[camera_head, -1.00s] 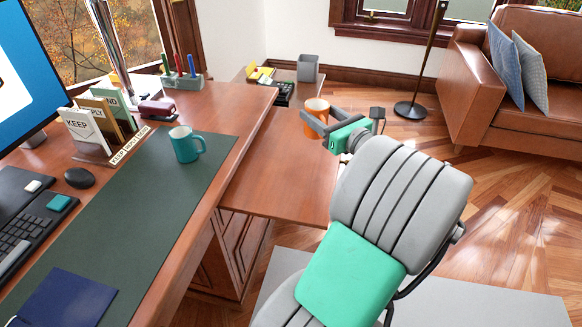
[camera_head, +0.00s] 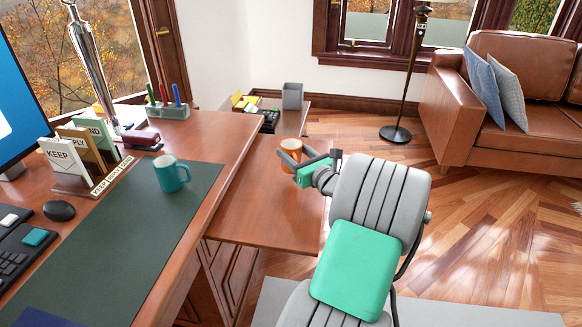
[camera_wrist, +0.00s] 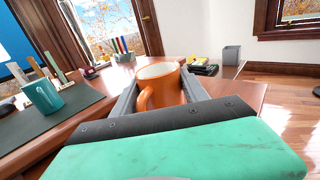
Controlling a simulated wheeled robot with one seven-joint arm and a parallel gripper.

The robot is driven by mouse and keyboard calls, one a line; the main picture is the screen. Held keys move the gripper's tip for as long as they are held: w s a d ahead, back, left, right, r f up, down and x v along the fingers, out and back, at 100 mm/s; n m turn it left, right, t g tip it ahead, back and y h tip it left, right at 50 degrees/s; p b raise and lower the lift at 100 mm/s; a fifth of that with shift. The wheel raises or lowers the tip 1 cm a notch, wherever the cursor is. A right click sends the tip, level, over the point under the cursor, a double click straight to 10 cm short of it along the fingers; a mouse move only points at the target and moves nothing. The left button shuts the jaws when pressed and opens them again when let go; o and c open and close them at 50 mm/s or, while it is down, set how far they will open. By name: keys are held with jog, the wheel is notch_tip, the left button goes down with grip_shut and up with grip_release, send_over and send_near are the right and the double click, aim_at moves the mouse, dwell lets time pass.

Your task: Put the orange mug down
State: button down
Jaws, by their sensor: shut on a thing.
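The orange mug (camera_head: 289,156) is upright over the far right part of the lower wooden desk leaf (camera_head: 258,210). I cannot tell whether its base touches the leaf. My gripper (camera_head: 288,160) is shut on the mug, with one finger on each side of its body. In the wrist view the mug (camera_wrist: 158,90) sits between the two grey fingers, its handle turned toward the palm and lower left. Its inside is pale and looks empty.
A teal mug (camera_head: 171,174) stands on the green desk mat (camera_head: 130,235) at left. A grey bin (camera_head: 292,96) and a black tray (camera_head: 268,120) stand on a low surface behind. The leaf's middle is clear. A floor lamp (camera_head: 396,132) and brown sofa (camera_head: 455,115) are at right.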

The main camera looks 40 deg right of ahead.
jog(key=shift+w+f, duration=0.35)
jog(key=f+b, duration=0.2)
jog(key=f, duration=0.1)
jog(key=shift+w+a, duration=0.1)
jog(key=shift+w, duration=0.2)
jog(key=shift+f, duration=0.3)
jog(key=shift+f, duration=0.2)
jog(key=c, duration=0.6)
grip_release()
